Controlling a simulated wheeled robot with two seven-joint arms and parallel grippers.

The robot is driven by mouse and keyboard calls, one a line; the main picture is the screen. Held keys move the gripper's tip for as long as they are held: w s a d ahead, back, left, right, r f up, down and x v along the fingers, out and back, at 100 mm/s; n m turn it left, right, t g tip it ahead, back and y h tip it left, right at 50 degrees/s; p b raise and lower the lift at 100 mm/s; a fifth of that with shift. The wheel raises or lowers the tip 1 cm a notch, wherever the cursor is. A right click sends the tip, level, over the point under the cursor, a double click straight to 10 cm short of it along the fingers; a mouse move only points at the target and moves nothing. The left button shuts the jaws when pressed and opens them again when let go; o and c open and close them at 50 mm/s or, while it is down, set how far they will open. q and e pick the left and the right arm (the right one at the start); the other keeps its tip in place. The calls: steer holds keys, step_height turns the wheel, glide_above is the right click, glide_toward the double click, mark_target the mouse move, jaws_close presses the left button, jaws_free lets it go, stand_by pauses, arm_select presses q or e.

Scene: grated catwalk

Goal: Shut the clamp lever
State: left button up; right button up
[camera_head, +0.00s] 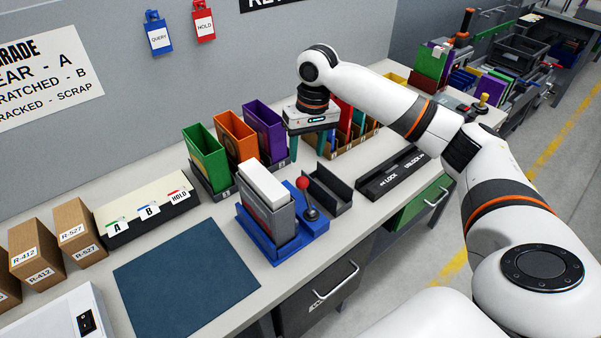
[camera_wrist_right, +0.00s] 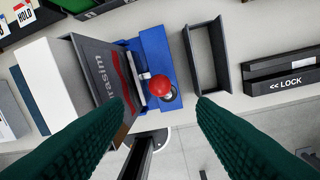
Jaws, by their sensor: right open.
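The clamp lever has a red ball knob (camera_head: 302,183) on a dark stem and stands roughly upright on a blue fixture (camera_head: 316,228). The fixture holds a grey case with a white block (camera_head: 263,184) in its top. In the right wrist view the red knob (camera_wrist_right: 160,86) lies between and beyond my fingertips. My right gripper (camera_head: 308,147) is open and empty, fingers pointing down, above and behind the lever, apart from it. Its green fingers also frame the right wrist view (camera_wrist_right: 163,104). My left gripper is out of view.
A dark open tray (camera_head: 327,190) sits right of the lever. A black LOCK/UNLOCK bar (camera_head: 390,174) lies farther right. Green, orange and purple bins (camera_head: 236,134) stand behind. A blue mat (camera_head: 187,284) lies at the front left of the bench.

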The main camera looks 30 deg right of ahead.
mark_target(303, 177)
steer(key=f, duration=0.3)
steer(key=f+p, duration=0.1)
steer(key=f, duration=0.1)
steer(key=shift+a+f, duration=0.2)
steer(key=shift+a, duration=0.05)
steer(key=shift+w+a+f+p, duration=0.15)
steer(key=shift+f+p, duration=0.15)
steer(key=shift+f, duration=1.6)
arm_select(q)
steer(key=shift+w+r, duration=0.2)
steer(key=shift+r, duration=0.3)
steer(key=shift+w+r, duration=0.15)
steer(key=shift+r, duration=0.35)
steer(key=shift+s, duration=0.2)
arm_select(e)
steer(key=shift+c, duration=0.5)
steer(key=c, duration=0.9)
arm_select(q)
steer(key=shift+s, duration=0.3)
arm_select(e)
steer(key=shift+o, duration=0.2)
